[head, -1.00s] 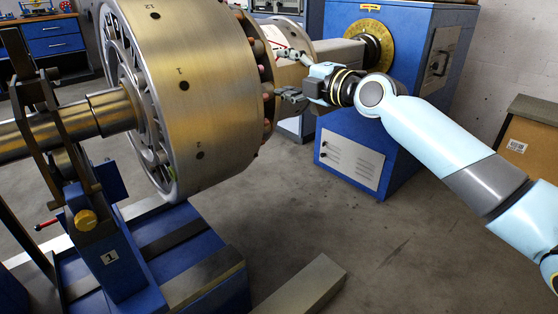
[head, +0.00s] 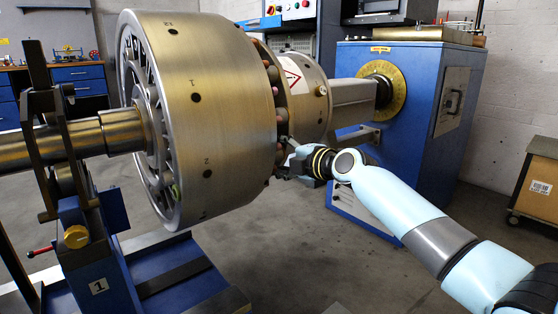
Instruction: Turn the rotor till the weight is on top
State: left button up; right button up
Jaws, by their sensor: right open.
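The rotor (head: 222,115) is a large metal drum on a horizontal shaft (head: 60,140). Its wall carries dark holes with stamped numbers; hole 1 (head: 195,97) faces me about mid-height and hole 2 (head: 207,173) lies below it. A ring of reddish studs (head: 273,75) lines its right rim. I cannot pick out the weight. My right gripper (head: 285,158) is open beside the lower part of this rim, close to the studs. Its fingers partly hide there, and I cannot tell whether they touch. My left gripper is out of view.
A blue drive housing (head: 415,130) with a yellow dial (head: 386,88) stands behind right. A blue bearing stand (head: 110,275) holds the shaft at the left. A cart (head: 536,185) stands far right. The floor between is clear.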

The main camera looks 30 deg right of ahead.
jog(key=shift+w, duration=0.25)
